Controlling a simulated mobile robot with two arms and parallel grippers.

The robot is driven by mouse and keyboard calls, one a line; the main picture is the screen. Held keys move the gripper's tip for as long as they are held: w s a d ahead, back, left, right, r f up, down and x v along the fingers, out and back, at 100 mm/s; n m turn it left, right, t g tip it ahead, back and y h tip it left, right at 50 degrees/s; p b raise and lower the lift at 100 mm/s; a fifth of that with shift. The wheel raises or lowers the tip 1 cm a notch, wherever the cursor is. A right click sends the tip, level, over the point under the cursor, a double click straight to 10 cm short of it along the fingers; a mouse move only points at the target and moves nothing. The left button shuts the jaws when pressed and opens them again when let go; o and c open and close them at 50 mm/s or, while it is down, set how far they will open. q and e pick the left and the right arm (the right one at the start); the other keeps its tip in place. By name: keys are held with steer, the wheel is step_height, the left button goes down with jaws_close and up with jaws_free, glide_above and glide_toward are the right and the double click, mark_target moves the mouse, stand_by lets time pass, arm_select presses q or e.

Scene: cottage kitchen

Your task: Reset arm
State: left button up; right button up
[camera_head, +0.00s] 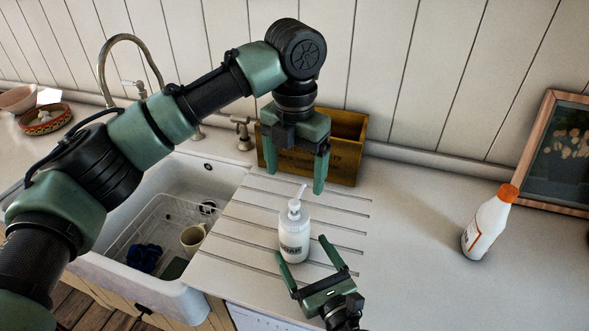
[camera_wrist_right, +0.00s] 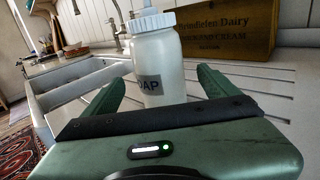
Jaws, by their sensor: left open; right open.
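My left gripper (camera_head: 294,172) is open and empty, pointing down above the counter in front of the wooden box. Its arm reaches in from the left across the sink. My right gripper (camera_head: 307,262) is open near the counter's front, with its fingers pointing toward a white soap pump bottle (camera_head: 294,238). The bottle stands upright on the grooved drainboard. In the right wrist view the bottle (camera_wrist_right: 158,62) shows just beyond and between the two open fingers; I cannot tell whether they touch it.
A wooden box (camera_head: 345,150) stands against the wall behind the left gripper. The white sink (camera_head: 215,172) at left holds a wire rack and a mug (camera_head: 193,238). A white bottle with orange cap (camera_head: 486,228) and a framed picture (camera_head: 558,150) are at right. The counter between is clear.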

steer(key=shift+v, duration=1.05)
